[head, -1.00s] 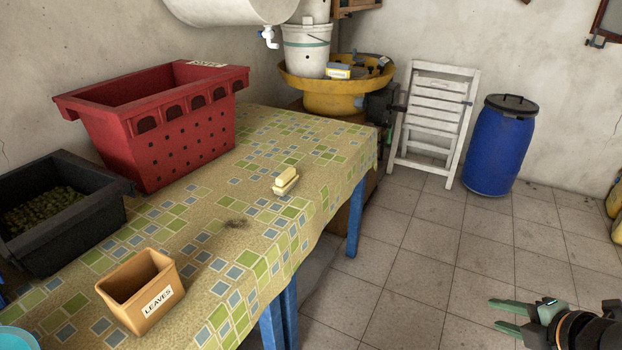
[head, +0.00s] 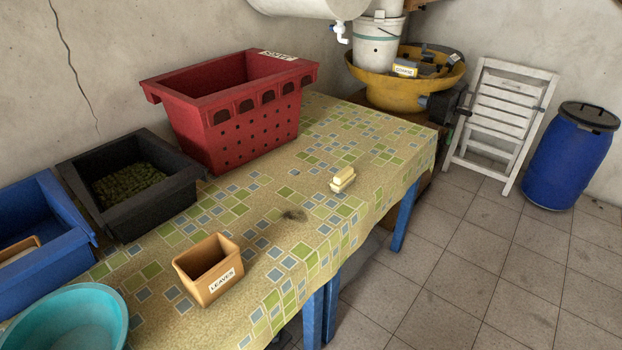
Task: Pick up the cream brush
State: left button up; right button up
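The cream brush (head: 343,180) lies on the patterned tablecloth of the table (head: 300,215), near its right edge in the head view. It is a small block with a pale yellow top and a lighter lower part. Nothing touches it, and open cloth surrounds it. Neither of my grippers is in the head view now.
A red crate (head: 235,130) stands behind the brush to the left. A black crate (head: 125,215) holds green leaves or olives. A tan LEAVES box (head: 205,270), a teal bowl (head: 65,320) and a blue crate (head: 75,225) stand nearer. A yellow basin (head: 385,92) is beyond.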

aim_at(345, 178)
jog(key=l+u, duration=0.1)
jog(key=u, duration=0.3)
jog(key=i+l+u, duration=0.1)
jog(key=u, duration=0.3)
jog(key=l+u, duration=0.25)
jog(key=u, duration=0.15)
jog(key=l+u, duration=0.3)
jog(key=l, duration=0.15)
jog(key=l+u, duration=0.3)
jog(key=l, duration=0.15)
jog(key=l+u, duration=0.1)
jog(key=l, duration=0.35)
jog(key=k+l+u, duration=0.1)
jog(key=l, duration=0.35)
